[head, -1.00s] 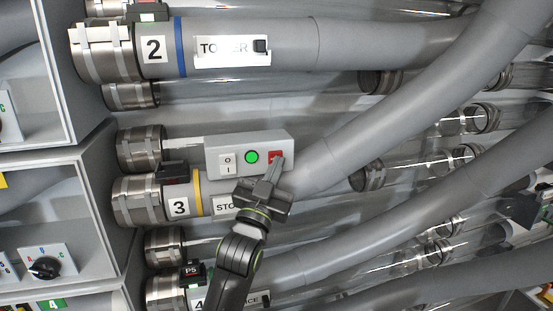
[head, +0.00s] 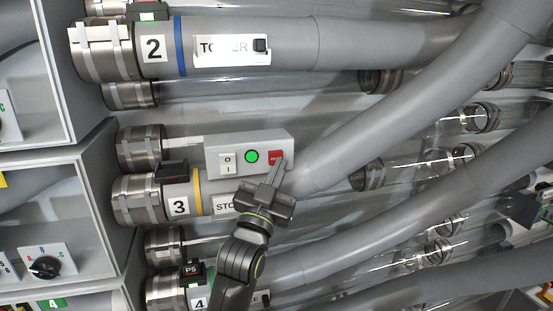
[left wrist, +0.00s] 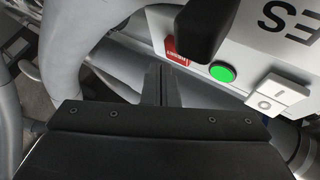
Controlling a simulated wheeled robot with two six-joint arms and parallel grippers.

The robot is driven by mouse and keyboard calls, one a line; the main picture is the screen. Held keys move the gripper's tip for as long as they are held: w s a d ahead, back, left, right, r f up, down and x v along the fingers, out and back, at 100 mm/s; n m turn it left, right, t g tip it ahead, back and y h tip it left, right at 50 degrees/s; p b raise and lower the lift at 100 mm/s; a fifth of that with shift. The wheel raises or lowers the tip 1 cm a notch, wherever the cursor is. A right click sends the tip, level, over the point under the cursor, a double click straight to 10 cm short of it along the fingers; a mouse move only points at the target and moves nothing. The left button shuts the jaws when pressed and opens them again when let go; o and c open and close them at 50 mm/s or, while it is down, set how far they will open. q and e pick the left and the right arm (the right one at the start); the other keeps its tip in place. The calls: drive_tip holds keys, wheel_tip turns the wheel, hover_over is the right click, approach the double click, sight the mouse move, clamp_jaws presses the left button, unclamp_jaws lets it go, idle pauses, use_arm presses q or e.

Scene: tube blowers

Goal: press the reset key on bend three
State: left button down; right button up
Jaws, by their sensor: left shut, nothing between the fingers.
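Bend three is the grey pipe with the label 3 (head: 180,208) and a yellow band (head: 197,190). Just above it, a grey control box (head: 218,144) carries a white rocker switch (head: 227,163), a round green button or lamp (head: 251,156) and a red key (head: 275,155) at its right end. My left gripper (head: 279,164) is shut and empty, its tips at the red key's lower right edge. In the left wrist view the red key (left wrist: 176,51) shows just beyond the closed fingers (left wrist: 160,75). I cannot tell whether they touch it. My right gripper is not in view.
Bend two (head: 290,42), with a blue band, runs above. Another bend, labelled 4 (head: 199,303), lies below. Clear tubes (head: 230,93) run between the bends. Grey cabinets (head: 88,190) stand at left. In the left wrist view a dark blurred shape (left wrist: 205,25) partly covers the box.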

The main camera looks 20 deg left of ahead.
use_arm(q)
drive_tip(key=s+d+b, duration=0.1)
drive_tip(key=s, duration=0.1)
drive_tip(key=s+d+b, duration=0.1)
drive_tip(key=s+d, duration=0.1)
idle(0.3)
